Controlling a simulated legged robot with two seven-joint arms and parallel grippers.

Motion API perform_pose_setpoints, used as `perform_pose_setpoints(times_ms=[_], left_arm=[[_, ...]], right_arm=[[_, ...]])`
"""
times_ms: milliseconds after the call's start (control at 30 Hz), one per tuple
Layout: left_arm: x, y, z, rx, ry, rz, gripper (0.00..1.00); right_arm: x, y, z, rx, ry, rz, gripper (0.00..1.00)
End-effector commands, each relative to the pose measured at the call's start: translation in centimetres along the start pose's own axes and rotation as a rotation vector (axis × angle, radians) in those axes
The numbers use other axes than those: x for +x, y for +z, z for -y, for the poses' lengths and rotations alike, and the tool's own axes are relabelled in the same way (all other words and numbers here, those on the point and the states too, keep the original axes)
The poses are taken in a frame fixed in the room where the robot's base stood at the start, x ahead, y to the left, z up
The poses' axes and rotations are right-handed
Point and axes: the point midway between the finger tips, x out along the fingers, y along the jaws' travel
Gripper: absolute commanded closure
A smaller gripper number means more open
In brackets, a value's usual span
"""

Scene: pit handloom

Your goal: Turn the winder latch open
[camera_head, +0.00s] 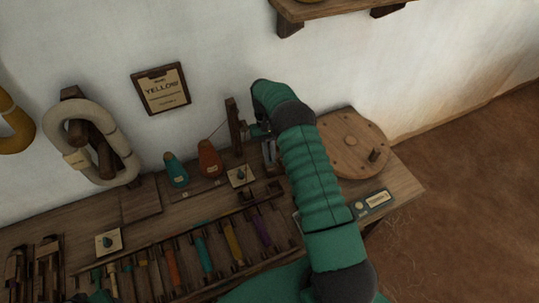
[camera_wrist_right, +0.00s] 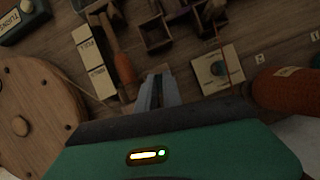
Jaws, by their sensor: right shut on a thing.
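The winder is at the right end of the bench, with a round wooden wheel (camera_head: 345,130) and a dark upright post (camera_head: 233,125) to its left. The wheel also shows at the left of the right wrist view (camera_wrist_right: 48,100). My right gripper (camera_head: 258,130) is beside the post, partly hidden by my own arm. In the right wrist view its grey fingers (camera_wrist_right: 158,92) are close together, shut on a small part at the winder, the latch. The latch is mostly hidden by the fingers, so its angle cannot be told. My left gripper does not show.
An orange cone (camera_head: 209,158) and a teal cone (camera_head: 175,170) stand left of the post. A card with a dial (camera_head: 240,176) lies in front. A rack of coloured bobbins (camera_head: 203,253) fills the bench front.

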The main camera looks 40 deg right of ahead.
Motion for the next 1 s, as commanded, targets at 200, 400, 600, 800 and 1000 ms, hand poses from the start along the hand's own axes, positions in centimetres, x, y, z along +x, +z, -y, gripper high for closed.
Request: perform_pose_setpoints(times_ms=[200, 400, 600, 800, 1000], left_arm=[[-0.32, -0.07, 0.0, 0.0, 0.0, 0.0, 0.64], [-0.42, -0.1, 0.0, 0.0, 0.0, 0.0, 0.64], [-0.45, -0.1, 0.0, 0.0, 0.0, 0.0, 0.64], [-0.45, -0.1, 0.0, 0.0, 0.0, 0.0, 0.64], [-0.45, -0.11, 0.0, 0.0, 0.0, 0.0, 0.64]], right_arm=[[-0.48, -0.39, -0.05, -0.109, 0.05, -0.019, 1.0], [-0.51, -0.38, 0.05, -0.165, 0.074, -0.019, 1.0], [-0.52, -0.39, 0.13, -0.185, 0.08, -0.02, 1.0], [-0.53, -0.4, 0.18, -0.187, 0.08, -0.02, 1.0], [-0.51, -0.37, 0.22, -0.186, 0.079, -0.019, 0.81]])
